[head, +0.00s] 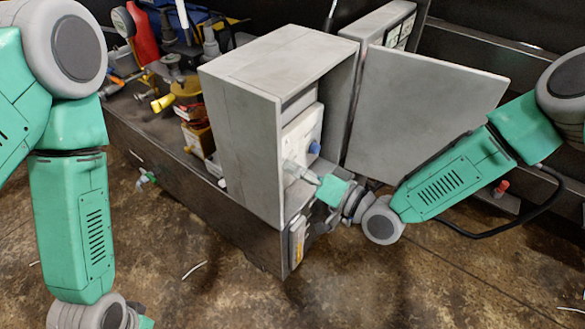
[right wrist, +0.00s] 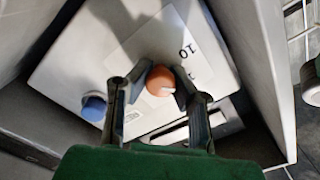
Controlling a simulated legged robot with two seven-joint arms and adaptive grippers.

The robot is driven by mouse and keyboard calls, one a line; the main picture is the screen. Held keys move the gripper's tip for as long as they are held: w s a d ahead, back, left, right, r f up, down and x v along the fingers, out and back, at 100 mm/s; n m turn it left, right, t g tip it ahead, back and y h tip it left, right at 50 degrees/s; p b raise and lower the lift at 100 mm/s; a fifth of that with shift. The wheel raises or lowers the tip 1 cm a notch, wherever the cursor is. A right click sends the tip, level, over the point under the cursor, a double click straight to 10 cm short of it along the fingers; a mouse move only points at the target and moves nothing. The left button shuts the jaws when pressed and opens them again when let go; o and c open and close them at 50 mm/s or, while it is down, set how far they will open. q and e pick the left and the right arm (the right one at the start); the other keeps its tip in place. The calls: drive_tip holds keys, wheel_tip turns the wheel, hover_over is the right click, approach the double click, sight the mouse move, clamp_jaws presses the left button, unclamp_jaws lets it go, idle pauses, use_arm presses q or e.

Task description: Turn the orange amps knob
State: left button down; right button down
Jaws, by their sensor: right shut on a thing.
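The orange amps knob (right wrist: 160,82) is round with a pale mark and sits on a white panel (right wrist: 75,65) in the right wrist view. The printed number 10 shows on the panel above it. My right gripper (right wrist: 157,88) is shut on the knob, with one finger on each side. In the head view my right gripper (head: 297,171) reaches into the open grey box (head: 243,130) from the right, and the knob is hidden there.
A blue knob (right wrist: 94,107) is on the same panel, left of the orange one; it also shows in the head view (head: 314,148). The box's open grey door (head: 425,105) stands above my right arm. Tools and valves clutter the bench left of the box.

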use_arm(q)
drive_tip(key=shift+f, duration=0.15)
use_arm(e)
drive_tip(key=shift+d+f+m, duration=0.25)
drive_tip(key=shift+f+m, duration=0.05)
drive_tip(key=shift+m, duration=0.6)
drive_tip(key=c, duration=1.3)
unclamp_jaws()
drive_tip(key=shift+s, duration=0.1)
drive_tip(key=shift+c, duration=0.2)
drive_tip(key=shift+d+r, duration=0.15)
drive_tip(key=shift+d, duration=0.05)
drive_tip(key=shift+s+d, duration=0.1)
drive_tip(key=shift+s, duration=0.05)
use_arm(q)
drive_tip(key=shift+s+d, duration=0.1)
drive_tip(key=shift+d, duration=0.05)
use_arm(e)
drive_tip(key=v, duration=1.1)
drive_tip(key=shift+d, duration=0.35)
